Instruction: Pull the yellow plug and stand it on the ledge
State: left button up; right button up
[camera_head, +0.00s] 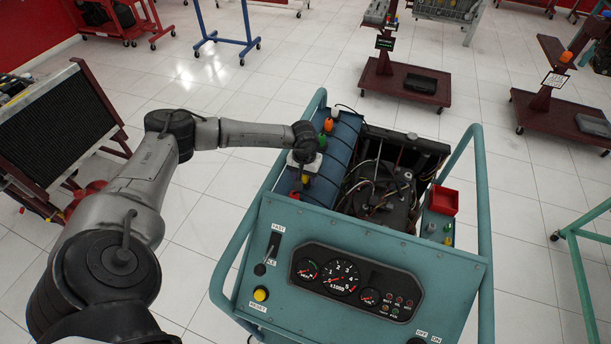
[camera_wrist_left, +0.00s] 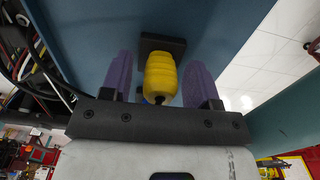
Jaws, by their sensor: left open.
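The yellow plug (camera_wrist_left: 161,76) is a ribbed barrel on a dark square base against a blue surface in the left wrist view. My left gripper (camera_wrist_left: 160,88) is open, with one purple finger on each side of the plug and a visible gap to both. In the head view the left gripper (camera_head: 301,173) points down at the left side of the teal engine trainer (camera_head: 330,235), with a bit of yellow (camera_head: 305,179) showing beside it. The fingers are mostly hidden there. I cannot make out for certain which surface is the ledge. My right gripper is not in view.
An orange plug (camera_head: 328,124) and a green plug (camera_head: 322,141) stand just behind the gripper. The engine (camera_head: 385,190) with loose wires lies to the right. A red tray (camera_head: 445,200) is on the trainer's right side. Teal frame rails (camera_head: 480,190) bound the trainer.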

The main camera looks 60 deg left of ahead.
pick_arm(q)
jog(key=shift+c, duration=0.3)
jog(key=c, duration=0.4)
grip_shut()
jog(key=shift+r, duration=0.1)
jog(key=shift+r+p, duration=1.2)
jog(key=shift+r, duration=0.55)
jog(key=shift+r+p, duration=0.7)
jog(key=shift+r, duration=0.45)
